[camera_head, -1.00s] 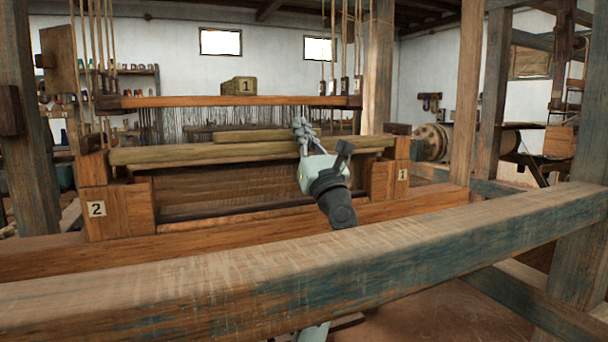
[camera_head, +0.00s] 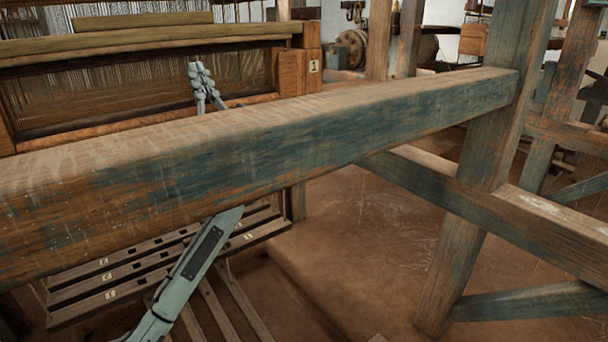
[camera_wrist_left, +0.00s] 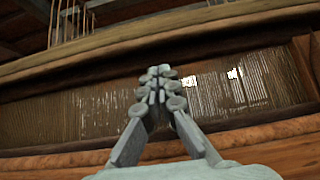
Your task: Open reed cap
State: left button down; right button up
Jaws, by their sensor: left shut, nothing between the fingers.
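The reed cap (camera_head: 120,42) is a long, pale olive-brown wooden bar across the upper left of the head view. A shorter bar (camera_head: 140,20) shows just above and behind it. The thread-like reed panel (camera_head: 120,88) lies under the cap, in its wooden frame. My left gripper (camera_head: 196,70) is shut and empty, raised in front of the panel just below the cap. In the left wrist view its closed fingers (camera_wrist_left: 158,75) point toward the panel, with the cap (camera_wrist_left: 110,58) above; touching cannot be told. My right gripper is not in view.
A thick worn blue-brown beam (camera_head: 270,140) crosses in front of the loom, between me and the reed; my left arm passes behind it. A wooden block labelled 1 (camera_head: 313,65) ends the frame. Numbered treadles (camera_head: 100,275) lie low left.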

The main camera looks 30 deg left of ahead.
pick_arm(q)
jog(key=a+f+b+v, duration=0.1)
jog(key=b+v, duration=0.1)
jog(key=v, duration=0.9)
jog(key=w+d+f+m+t+h+p, duration=0.1)
jog(key=w+d+f+m+t+h, duration=0.1)
jog(key=m+h, duration=0.5)
jog(key=w+d+f+m+t+h, duration=0.3)
jog(key=d+m+t+h, duration=0.3)
jog(key=m, duration=0.5)
jog(key=w+d+f+m+t+h+p, duration=0.1)
jog(key=w+d+f+m+t+h, duration=0.1)
jog(key=d+m+h, duration=0.3)
jog(key=f+m+t+h, duration=0.1)
jog(key=m+h, duration=0.2)
jog(key=m, duration=0.1)
jog(key=shift+w+f+m+t+p, duration=0.2)
jog(key=shift+f+m+t+p, duration=0.1)
jog(key=shift+t+p, duration=0.1)
